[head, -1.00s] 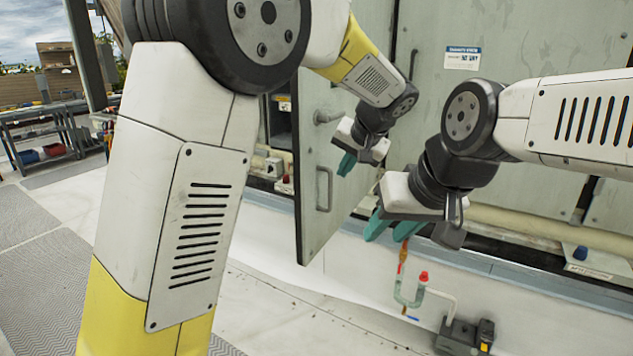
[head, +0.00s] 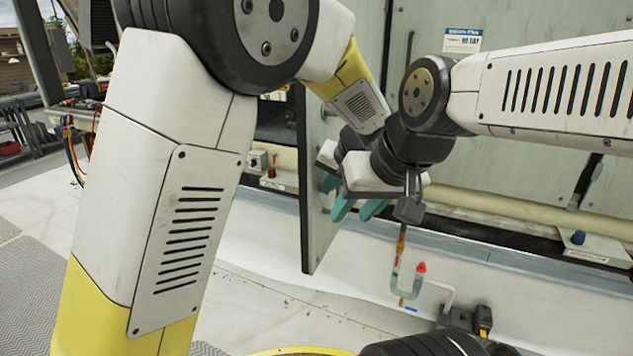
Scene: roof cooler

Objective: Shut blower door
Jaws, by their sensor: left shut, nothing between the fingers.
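The blower door (head: 318,236) is a grey-green panel with a dark edge. It stands open, swung out from the cabinet (head: 520,130), and shows nearly edge-on. My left gripper (head: 328,184) is shut and empty, with its teal fingers in front of the door's face. My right gripper (head: 358,210) is lower and nearer, its teal fingers apart with nothing between them. It overlaps the door and my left gripper in the picture, so contact with the door cannot be told.
A pale pipe (head: 520,209) runs along the cabinet's base. Below it are a small tube fitting with a red cap (head: 421,268) and a dark device (head: 482,320). The white roof floor (head: 270,290) in front is mostly clear.

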